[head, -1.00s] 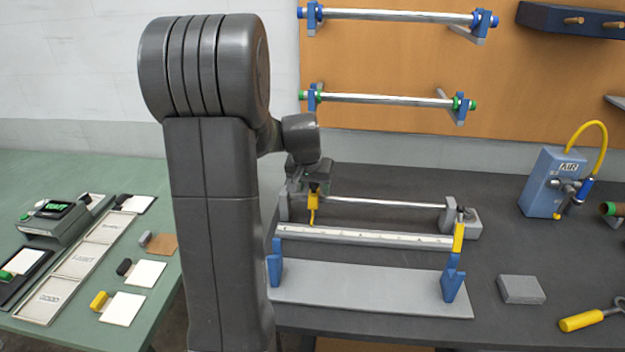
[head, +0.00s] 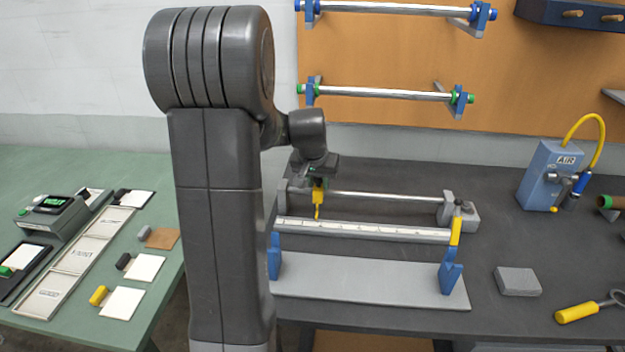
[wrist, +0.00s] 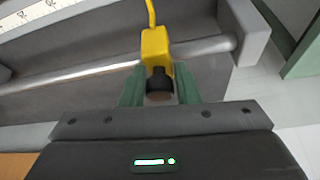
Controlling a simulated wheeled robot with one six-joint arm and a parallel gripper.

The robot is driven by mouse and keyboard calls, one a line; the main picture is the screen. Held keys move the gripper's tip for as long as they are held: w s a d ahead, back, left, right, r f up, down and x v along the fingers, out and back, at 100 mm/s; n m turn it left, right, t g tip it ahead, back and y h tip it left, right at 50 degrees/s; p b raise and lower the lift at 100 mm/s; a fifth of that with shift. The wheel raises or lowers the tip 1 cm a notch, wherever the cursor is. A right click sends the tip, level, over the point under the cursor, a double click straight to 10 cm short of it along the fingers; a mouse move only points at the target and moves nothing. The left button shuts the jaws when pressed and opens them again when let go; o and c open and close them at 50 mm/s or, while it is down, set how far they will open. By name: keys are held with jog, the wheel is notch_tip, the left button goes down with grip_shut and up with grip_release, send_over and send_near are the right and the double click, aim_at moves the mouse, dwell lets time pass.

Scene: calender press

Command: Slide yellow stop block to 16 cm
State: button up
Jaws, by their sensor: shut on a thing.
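The yellow stop block (head: 319,195) sits on the steel rod (head: 385,196) near its left end, with a thin yellow pointer hanging down toward the white ruler (head: 365,230). My gripper (head: 317,180) is over the block from behind and above. In the wrist view the block (wrist: 156,46) and its black knob (wrist: 159,82) show between the green fingers (wrist: 158,92), which are shut on it. The rod (wrist: 85,74) passes at the block. The ruler (wrist: 20,20) shows only in part, and its figures are too small to read against the pointer.
Grey end supports (head: 459,213) hold the rod. Blue V-supports (head: 450,276) stand on a grey plate (head: 360,284) in front. A grey block (head: 518,281) lies at right. The rod is clear right of the stop block.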

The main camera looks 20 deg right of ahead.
aim_at(346, 193)
jog(key=shift+s+d+p, duration=0.15)
jog(key=shift+s+d, duration=0.5)
jog(key=shift+d, duration=0.45)
jog(key=shift+s+d+p, duration=0.15)
jog(key=shift+s+d, duration=0.5)
jog(key=shift+d, duration=0.4)
jog(key=shift+s+d+p, duration=0.15)
jog(key=shift+s+d, duration=0.5)
jog(key=shift+d, duration=0.45)
jog(key=o, duration=1.1)
jog(key=shift+o, duration=0.2)
jog(key=shift+r, duration=0.15)
jog(key=b+v, duration=0.1)
jog(key=v, duration=1.2)
jog(key=shift+a+r, duration=0.2)
jog(key=shift+r, duration=0.05)
jog(key=shift+s+f, duration=0.1)
